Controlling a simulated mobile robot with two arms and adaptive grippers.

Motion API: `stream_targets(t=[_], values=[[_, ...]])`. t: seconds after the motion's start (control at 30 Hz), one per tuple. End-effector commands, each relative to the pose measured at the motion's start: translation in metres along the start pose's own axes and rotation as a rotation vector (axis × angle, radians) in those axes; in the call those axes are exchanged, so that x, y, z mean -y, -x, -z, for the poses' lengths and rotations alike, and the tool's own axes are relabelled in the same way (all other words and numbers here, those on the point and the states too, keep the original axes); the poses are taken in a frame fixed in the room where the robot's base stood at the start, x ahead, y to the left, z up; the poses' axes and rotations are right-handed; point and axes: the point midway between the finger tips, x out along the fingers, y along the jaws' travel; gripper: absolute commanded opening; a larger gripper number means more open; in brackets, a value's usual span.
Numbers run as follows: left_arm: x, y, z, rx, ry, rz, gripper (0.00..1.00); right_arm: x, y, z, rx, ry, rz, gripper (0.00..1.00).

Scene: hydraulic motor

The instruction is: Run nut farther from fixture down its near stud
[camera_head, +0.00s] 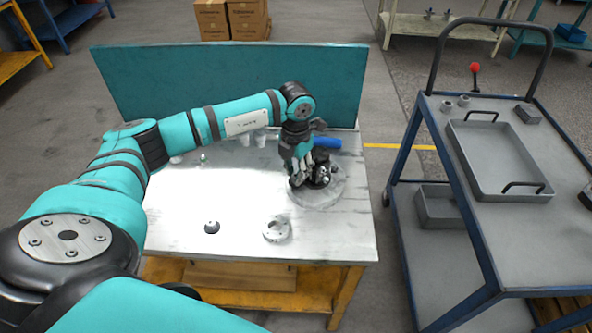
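My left gripper (297,172) points down over the far right part of the workbench, at the left side of a dark motor-like assembly (321,174). This assembly sits on a round grey fixture plate (330,196). The fingers overlap the assembly, so I cannot tell whether they are open or shut, or whether they touch it. The studs and the nuts are too small or hidden behind the gripper to make out. My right gripper is not in view.
A pale flanged ring (277,230) and a small dark round part (211,227) lie near the bench's front. A blue cylinder (327,143) lies behind the fixture. A teal panel (150,85) backs the bench. A trolley with a grey tray (500,195) stands right.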

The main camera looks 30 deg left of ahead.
Motion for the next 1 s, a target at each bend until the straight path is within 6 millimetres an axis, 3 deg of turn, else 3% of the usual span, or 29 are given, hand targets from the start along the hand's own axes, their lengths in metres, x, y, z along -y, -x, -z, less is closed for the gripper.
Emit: stream_targets(t=[0.23, 0.6, 1.0], values=[[0.0, -0.001, 0.0, 0.001, -0.037, 0.001, 0.0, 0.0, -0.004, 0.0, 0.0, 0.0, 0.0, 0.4], [0.001, -0.003, 0.0, 0.0, -0.467, 0.001, 0.0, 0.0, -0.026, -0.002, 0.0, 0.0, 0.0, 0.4], [0.001, -0.002, 0.0, 0.0, -0.519, 0.002, 0.0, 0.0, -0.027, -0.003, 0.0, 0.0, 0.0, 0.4]])
